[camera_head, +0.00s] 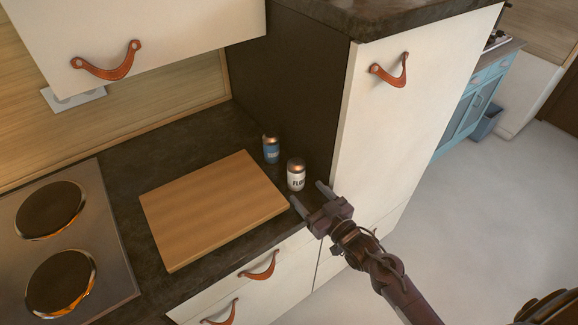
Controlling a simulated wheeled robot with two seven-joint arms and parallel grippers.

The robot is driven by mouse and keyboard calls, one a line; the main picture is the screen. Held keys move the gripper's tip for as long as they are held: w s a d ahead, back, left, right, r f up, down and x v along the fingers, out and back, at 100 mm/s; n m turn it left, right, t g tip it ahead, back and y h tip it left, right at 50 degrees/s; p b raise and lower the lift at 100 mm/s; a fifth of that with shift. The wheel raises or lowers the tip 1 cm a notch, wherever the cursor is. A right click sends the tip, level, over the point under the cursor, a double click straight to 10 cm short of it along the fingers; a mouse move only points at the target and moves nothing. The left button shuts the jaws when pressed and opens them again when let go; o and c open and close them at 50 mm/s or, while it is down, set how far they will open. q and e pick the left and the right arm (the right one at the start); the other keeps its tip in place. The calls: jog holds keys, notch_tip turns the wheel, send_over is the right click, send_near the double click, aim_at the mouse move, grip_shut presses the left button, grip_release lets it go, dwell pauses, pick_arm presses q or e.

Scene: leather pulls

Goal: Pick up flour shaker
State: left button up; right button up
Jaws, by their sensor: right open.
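The flour shaker (296,175) is a small white cylinder with dark lettering and a brownish metal top. It stands upright on the dark countertop, right of the cutting board and near the tall cabinet's side. My right gripper (309,196) is open at the counter's front edge, just in front of the shaker in the picture. Its two fingers point toward the shaker, and nothing is between them. Whether a finger touches the shaker I cannot tell. My left gripper is not in view.
A blue shaker (271,150) stands just behind the flour shaker. A wooden cutting board (212,208) lies to the left, with a stove with two burners (75,240) beyond it. The tall white cabinet (385,130) closes off the right. A wall cabinet (140,40) hangs above.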

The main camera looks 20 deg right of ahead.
aim_at(301, 180)
jog(key=shift+w+a+r, duration=0.15)
jog(key=shift+w+r, duration=0.05)
jog(key=shift+w, duration=0.3)
jog(key=w, duration=0.1)
jog(key=w+r+p, duration=0.1)
jog(key=w+a+p, duration=0.1)
jog(key=shift+w+r, duration=0.15)
jog(key=shift+r, duration=0.25)
jog(key=shift+p+x, duration=0.4)
jog(key=shift+x, duration=0.7)
jog(key=shift+w+f, duration=0.2)
jog(key=shift+f, duration=0.05)
jog(key=shift+c, duration=0.4)
jog(key=c, duration=1)
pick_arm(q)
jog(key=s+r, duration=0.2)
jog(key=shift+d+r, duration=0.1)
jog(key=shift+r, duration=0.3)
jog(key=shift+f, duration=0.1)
